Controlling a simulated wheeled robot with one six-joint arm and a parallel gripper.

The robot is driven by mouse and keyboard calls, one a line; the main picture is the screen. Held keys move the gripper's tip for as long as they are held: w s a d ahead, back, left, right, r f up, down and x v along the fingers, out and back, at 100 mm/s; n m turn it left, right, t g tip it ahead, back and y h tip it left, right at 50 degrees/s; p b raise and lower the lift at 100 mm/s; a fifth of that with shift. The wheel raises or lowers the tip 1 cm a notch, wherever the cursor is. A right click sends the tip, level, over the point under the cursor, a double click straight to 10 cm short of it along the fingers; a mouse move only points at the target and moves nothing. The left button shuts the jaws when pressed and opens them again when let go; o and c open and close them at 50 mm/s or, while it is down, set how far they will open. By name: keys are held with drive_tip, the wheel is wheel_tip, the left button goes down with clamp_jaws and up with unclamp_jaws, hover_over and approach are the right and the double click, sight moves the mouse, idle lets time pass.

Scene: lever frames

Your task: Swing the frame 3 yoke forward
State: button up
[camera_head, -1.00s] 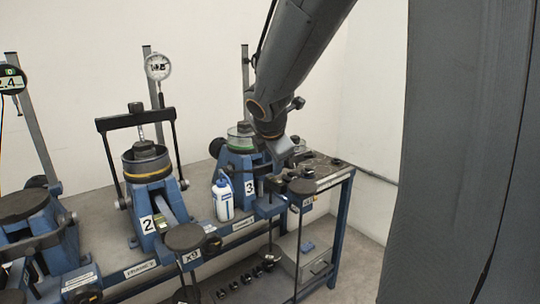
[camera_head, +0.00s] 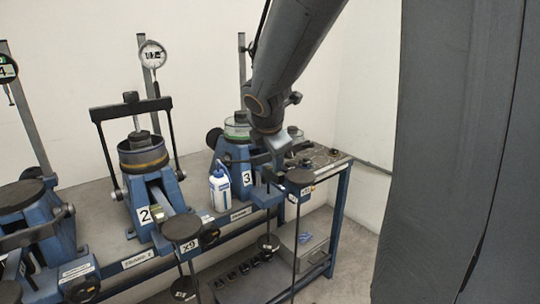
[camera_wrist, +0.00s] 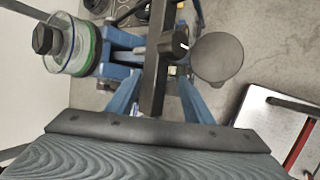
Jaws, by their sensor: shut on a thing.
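Frame 3 (camera_head: 236,160) is a blue stand with a number 3 plate, at the right part of the bench in the head view. A clear cup with a green band (camera_wrist: 82,48) sits on it, at the upper left of the wrist view. My gripper (camera_head: 276,153) is at the right front of frame 3, shut on the dark yoke bar. The yoke bar (camera_wrist: 155,70) runs up the middle of the wrist view, beside the cup, not over it. The jaws' contact with the bar is mostly hidden; a dark ridged part of my gripper fills the bottom of the wrist view.
Frame 2 (camera_head: 165,195) stands to the left with its yoke upright over its cup. A white bottle (camera_head: 219,190) stands between frames 2 and 3. A round hanger plate (camera_wrist: 217,58) is close to the yoke bar. A grey box (camera_head: 303,246) lies on the lower shelf.

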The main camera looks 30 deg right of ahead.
drive_tip(key=shift+s+d+r, duration=0.1)
drive_tip(key=shift+s, duration=0.1)
idle(0.4)
drive_tip(key=v, duration=0.7)
drive_tip(key=shift+r+p, duration=0.35)
drive_tip(key=shift+s+a+f, duration=0.1)
drive_tip(key=shift+a, duration=0.1)
drive_tip(key=s+a+f+m+g+y, duration=0.1)
drive_tip(key=s+a+f+m+g, duration=0.1)
drive_tip(key=s+a+f+m, duration=0.3)
drive_tip(key=s+a+f+m+g+y, duration=0.2)
drive_tip(key=s+a+f+m, duration=0.3)
drive_tip(key=s+f+m, duration=0.5)
wheel_tip(320, 180, down, 5)
drive_tip(key=m+g, duration=0.1)
drive_tip(key=m, duration=0.3)
drive_tip(key=shift+s+y, duration=0.25)
drive_tip(key=shift+y, duration=0.05)
